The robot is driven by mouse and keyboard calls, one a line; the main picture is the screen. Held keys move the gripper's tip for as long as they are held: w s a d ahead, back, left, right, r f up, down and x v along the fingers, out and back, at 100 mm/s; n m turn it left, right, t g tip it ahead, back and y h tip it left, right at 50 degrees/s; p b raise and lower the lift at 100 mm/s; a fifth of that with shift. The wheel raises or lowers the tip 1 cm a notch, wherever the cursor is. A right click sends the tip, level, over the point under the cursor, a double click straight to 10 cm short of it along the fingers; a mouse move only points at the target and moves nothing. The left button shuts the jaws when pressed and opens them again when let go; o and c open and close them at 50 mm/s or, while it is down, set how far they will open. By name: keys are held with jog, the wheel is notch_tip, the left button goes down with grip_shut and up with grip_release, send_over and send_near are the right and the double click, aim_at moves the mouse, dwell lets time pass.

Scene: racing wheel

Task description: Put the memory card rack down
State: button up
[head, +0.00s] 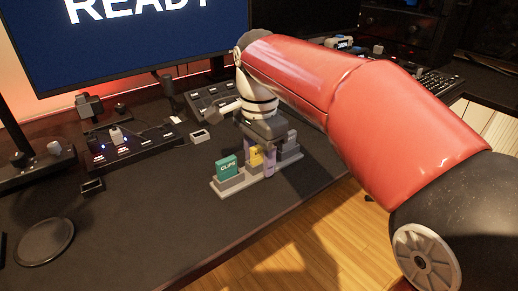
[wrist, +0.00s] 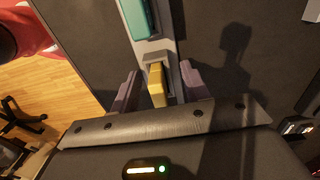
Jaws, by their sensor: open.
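The memory card rack (head: 232,184) is a light grey strip with raised holders, standing on the dark desk near its front edge. It carries a green card marked CLIPS (head: 227,167), a yellow card (head: 256,156) and a grey piece at its right end. My gripper (head: 258,168) is over the middle of the rack, pointing down. In the wrist view its purple-grey fingers (wrist: 157,88) stand apart on either side of the yellow card (wrist: 157,86) and the rack. The green card (wrist: 138,18) lies beyond them. My gripper body hides the rack's near end there.
A control box with lit buttons (head: 130,139), a keypad (head: 212,104) and a small grey box (head: 200,136) stand behind the rack. A round dark disc (head: 44,241) lies at left. The monitor (head: 130,40) stands at the back. The desk left of the rack is clear.

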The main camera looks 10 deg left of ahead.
notch_tip(320, 180, up, 12)
jog(key=shift+r+p, duration=0.1)
jog(key=shift+p, duration=1.05)
jog(key=s+d+f+n+t+y, duration=0.1)
jog(key=s+d+f+n, duration=0.1)
jog(key=d, duration=0.6)
jog(key=s+d+f+n+t, duration=0.1)
jog(key=s+d+f, duration=0.1)
jog(key=d, duration=0.5)
jog(key=s+d+f+n+t+h, duration=0.1)
jog(key=s+d+f+n+t, duration=0.2)
jog(key=s+d+f, duration=0.7)
notch_tip(320, 180, down, 3)
jog(key=shift+s+d+f+n+t, duration=0.25)
jog(key=shift+s+d+n, duration=0.2)
jog(key=shift+n, duration=0.65)
jog(key=shift+r, duration=0.1)
